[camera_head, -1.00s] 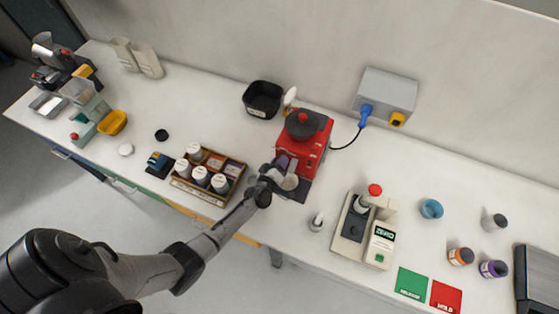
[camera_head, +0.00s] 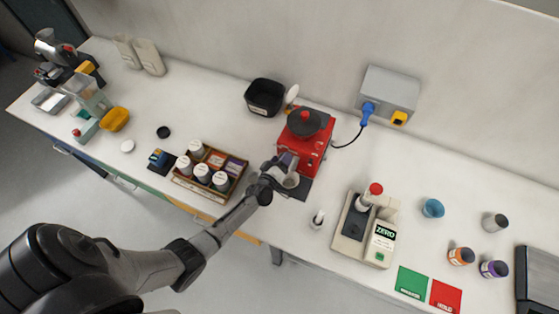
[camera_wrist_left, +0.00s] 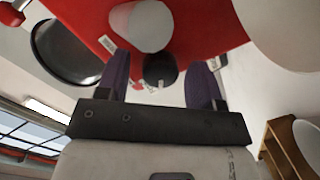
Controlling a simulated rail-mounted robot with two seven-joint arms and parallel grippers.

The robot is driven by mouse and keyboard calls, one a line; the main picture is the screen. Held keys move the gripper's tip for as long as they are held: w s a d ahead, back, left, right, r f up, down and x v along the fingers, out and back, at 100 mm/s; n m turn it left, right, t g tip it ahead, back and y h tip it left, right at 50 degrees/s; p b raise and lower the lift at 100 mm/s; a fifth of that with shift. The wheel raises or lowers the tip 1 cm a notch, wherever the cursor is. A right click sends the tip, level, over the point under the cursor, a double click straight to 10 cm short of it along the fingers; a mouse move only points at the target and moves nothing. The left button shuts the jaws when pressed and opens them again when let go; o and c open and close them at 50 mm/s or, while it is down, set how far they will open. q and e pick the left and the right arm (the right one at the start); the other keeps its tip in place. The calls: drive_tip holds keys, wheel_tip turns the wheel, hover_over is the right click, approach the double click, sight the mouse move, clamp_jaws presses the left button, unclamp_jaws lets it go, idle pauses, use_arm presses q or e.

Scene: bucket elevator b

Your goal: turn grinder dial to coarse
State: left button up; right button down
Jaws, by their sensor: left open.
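The red grinder (camera_head: 292,148) with a dark round hopper top (camera_head: 307,122) stands at the middle of the counter. In the left wrist view its red body (camera_wrist_left: 205,25) fills the top, with a black round dial (camera_wrist_left: 160,69) on it. My left gripper (camera_head: 287,165) is at the grinder's front. In the wrist view the purple fingers of this gripper (camera_wrist_left: 160,78) are open, one on each side of the dial, with visible gaps. I cannot tell how deep the dial sits between them. A pale cylinder (camera_wrist_left: 142,25) shows just beyond the dial. My right gripper is not in view.
A wooden rack of several jars (camera_head: 208,200) stands close left of the gripper. A black bin (camera_head: 264,96) is behind, left of the grinder. A scale (camera_head: 352,232) and a small white-tipped item (camera_head: 317,220) stand to the right. A cable runs to a wall box (camera_head: 388,92).

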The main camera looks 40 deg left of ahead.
use_arm(q)
drive_tip(key=v, duration=1.4)
drive_tip(key=shift+w, duration=0.1)
